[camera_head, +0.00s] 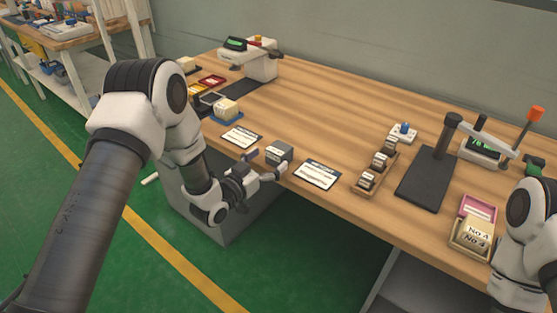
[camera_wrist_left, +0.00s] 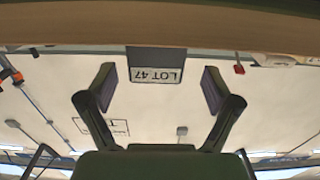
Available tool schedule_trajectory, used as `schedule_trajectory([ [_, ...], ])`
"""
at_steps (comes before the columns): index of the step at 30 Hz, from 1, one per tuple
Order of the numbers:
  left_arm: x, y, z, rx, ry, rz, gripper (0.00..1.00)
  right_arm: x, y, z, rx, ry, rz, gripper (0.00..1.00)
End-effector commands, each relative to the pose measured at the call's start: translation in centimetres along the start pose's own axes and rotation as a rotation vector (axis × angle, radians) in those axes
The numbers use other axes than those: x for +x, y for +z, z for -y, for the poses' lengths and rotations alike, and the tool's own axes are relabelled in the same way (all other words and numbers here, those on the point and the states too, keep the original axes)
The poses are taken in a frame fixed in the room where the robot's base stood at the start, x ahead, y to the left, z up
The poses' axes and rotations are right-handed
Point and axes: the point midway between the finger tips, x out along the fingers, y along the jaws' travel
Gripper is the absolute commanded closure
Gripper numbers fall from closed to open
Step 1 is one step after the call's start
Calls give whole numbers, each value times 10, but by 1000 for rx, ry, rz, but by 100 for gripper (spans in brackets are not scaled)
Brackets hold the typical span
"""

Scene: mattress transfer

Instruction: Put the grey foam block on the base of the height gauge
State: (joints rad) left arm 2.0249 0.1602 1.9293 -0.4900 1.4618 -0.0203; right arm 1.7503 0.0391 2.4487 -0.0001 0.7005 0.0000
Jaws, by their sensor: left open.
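The grey foam block (camera_head: 279,152) sits at the table's front edge, between two white cards. In the left wrist view the block (camera_wrist_left: 156,57) carries a "LOT 47" label that appears upside down. My left gripper (camera_head: 267,163) is open at the front edge, right by the block. In the wrist view its fingers (camera_wrist_left: 158,85) are spread on either side of the block's line, with gaps between. The height gauge has a flat dark base (camera_head: 424,182), bare on top, with a dark post (camera_head: 446,137) at its back. My right arm shows at the right; its gripper is out of view.
Cards (camera_head: 317,174) and (camera_head: 241,137) flank the block. A wooden rack of small blocks (camera_head: 362,184) stands left of the gauge base, and a pink-and-tan box (camera_head: 473,226) stands right of it. A display unit (camera_head: 482,149) stands behind. The table's middle is clear.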

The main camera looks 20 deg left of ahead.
Motion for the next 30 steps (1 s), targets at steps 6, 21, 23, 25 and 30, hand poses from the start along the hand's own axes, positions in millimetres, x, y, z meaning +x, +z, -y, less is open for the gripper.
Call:
schedule_trajectory([
  [6,37,-7,0,2,1,0,10,-7,1,0,1,0,2,60],
  [21,51,-5,1,-1,-1,4,70,-7,1,0,1,0,2,60],
  [23,51,-5,1,-1,-1,4,70,-7,1,0,1,0,2,60],
  [25,51,-5,1,-1,-1,4,70,-7,1,0,1,0,2,60],
  [30,51,-4,1,-1,-1,5,75,-7,1,0,1,0,2,60],
])
